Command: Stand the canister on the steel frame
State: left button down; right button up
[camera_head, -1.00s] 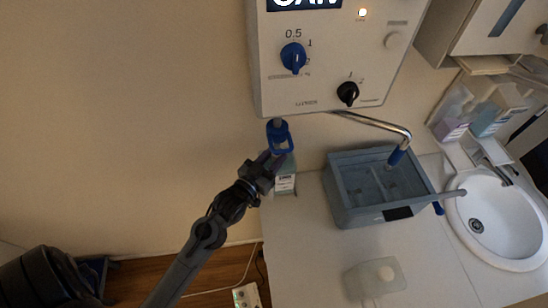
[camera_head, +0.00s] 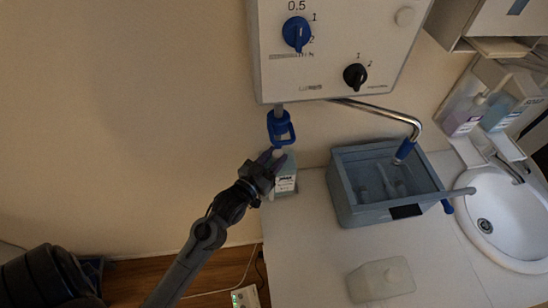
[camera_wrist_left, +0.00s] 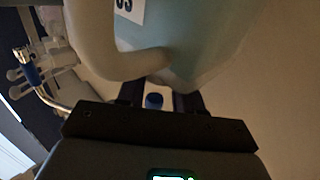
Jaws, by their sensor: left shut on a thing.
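The canister is a pale, translucent blue-green bottle with a white label (camera_head: 286,183). It is at the left end of the white counter, below the wall unit. My left gripper (camera_head: 268,162) is at its upper left side, shut on it. In the left wrist view the canister (camera_wrist_left: 205,35) fills the top, with a curved pale handle beside the fingers (camera_wrist_left: 159,97). I cannot tell whether its base touches the counter. I cannot make out a steel frame. My right gripper does not show.
A blue loop (camera_head: 281,128) hangs under the wall unit (camera_head: 330,50), just above my left gripper. A grey-blue tub (camera_head: 350,212), a metal spout (camera_head: 390,112) and a white sink (camera_head: 510,220) are to the right. A translucent container (camera_head: 380,280) lies on the front counter.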

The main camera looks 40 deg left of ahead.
pick_arm(q)
jog(key=c, duration=0.7)
grip_release()
jog(key=shift+w, duration=0.1)
jog(key=shift+c, duration=0.2)
jog(key=shift+r, duration=0.1)
jog(key=shift+s, duration=0.5)
jog(key=s+d, duration=0.1)
jog(key=s, duration=1)
jog(key=s+d+f+m+g+h, duration=0.1)
jog(key=d+f+g+h, duration=0.1)
jog(key=d+f+g, duration=0.45)
jog(key=s+d+f+m+g, duration=0.2)
jog(key=s+f+g, duration=0.3)
jog(key=s+g, duration=0.3)
jog(key=shift+s, duration=0.65)
jog(key=shift+r, duration=0.15)
